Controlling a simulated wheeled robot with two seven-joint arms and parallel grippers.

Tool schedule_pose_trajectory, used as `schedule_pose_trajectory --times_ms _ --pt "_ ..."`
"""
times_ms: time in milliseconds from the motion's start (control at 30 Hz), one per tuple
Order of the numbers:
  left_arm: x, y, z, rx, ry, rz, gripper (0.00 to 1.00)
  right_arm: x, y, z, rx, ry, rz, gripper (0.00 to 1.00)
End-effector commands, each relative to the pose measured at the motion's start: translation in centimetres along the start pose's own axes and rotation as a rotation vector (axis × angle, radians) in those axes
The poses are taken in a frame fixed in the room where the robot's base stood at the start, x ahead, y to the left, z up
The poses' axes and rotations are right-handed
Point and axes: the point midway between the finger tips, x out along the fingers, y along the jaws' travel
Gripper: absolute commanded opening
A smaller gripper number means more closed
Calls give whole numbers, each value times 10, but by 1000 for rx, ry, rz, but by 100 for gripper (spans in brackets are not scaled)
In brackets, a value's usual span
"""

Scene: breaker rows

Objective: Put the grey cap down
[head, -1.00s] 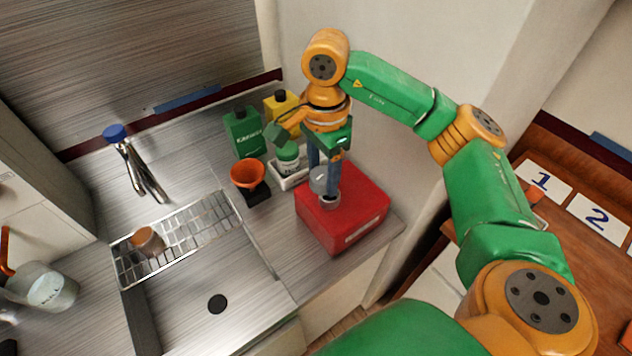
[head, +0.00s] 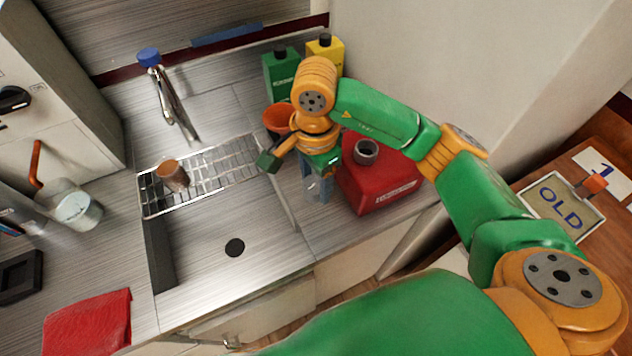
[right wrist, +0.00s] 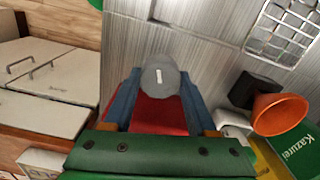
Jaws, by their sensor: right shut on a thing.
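The grey cap (right wrist: 160,76) is held between the two blue fingers of my right gripper (head: 316,192), which is shut on it. In the head view the grey cap (head: 319,186) shows partly, low between the fingers, over the counter just left of the red can. The red can (head: 378,184) stands upright with its round grey neck (head: 365,151) open on top. I cannot tell whether the cap touches the counter (head: 275,270). My left gripper is not in view.
An orange funnel (head: 277,118), a green bottle (head: 281,72) and a yellow bottle (head: 328,52) stand behind my right gripper. The sink with its wire rack (head: 222,165) and a brown cup (head: 172,176) lies to the left. The counter's front edge is close.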

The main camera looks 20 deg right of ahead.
Motion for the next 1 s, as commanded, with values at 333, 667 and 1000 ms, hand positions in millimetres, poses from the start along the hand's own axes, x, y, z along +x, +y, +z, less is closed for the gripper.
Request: schedule_pose_trajectory --times_ms 333,667,1000 --pt "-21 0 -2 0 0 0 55 47 -14 -9 -2 0 1 8" --pt "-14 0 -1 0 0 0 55 55 -15 -10 -3 1 -3 8" --pt "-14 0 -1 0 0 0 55 54 -15 -10 -2 1 -3 87"
